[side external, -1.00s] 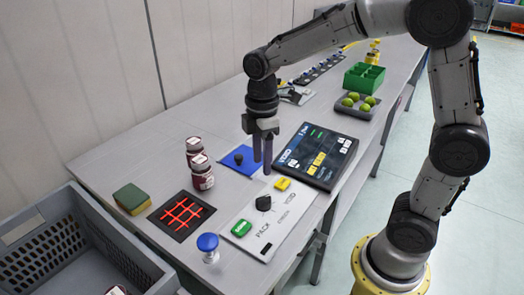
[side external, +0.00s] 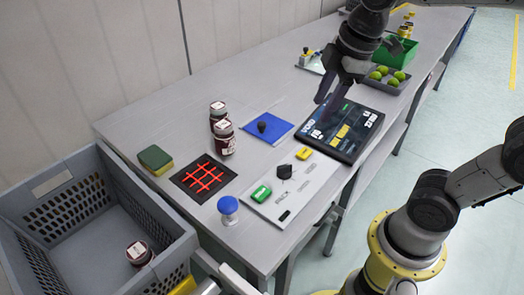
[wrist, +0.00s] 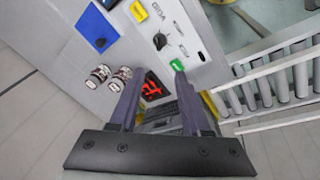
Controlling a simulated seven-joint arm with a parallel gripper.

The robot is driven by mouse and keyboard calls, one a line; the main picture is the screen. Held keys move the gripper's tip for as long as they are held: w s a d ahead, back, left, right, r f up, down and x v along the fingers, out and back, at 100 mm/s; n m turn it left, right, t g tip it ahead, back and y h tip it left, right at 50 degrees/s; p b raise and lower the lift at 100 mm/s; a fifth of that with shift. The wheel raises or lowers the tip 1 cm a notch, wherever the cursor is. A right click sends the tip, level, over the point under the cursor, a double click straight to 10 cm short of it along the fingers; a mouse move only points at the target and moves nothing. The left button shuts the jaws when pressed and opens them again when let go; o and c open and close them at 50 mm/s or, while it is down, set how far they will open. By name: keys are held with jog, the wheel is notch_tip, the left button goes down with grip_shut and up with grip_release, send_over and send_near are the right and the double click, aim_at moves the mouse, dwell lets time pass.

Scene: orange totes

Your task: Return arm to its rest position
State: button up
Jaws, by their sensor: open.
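My gripper (side external: 326,106) is open and empty, raised above the dark tablet-like screen (side external: 345,143) at the right side of the bench. In the wrist view its two fingers (wrist: 158,80) stand apart with nothing between them but the bench scene beyond. My forearm leaves the side view at the top right.
A grey crate (side external: 100,200) with a jar inside stands front left.

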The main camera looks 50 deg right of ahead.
jog(key=s+f+m+t, duration=0.2)
jog(key=s+f+m, duration=0.1)
jog(key=s+m, duration=0.6)
jog(key=shift+d+f+m, duration=0.2)
jog(key=shift+f+m, duration=0.1)
jog(key=shift+m, duration=0.1)
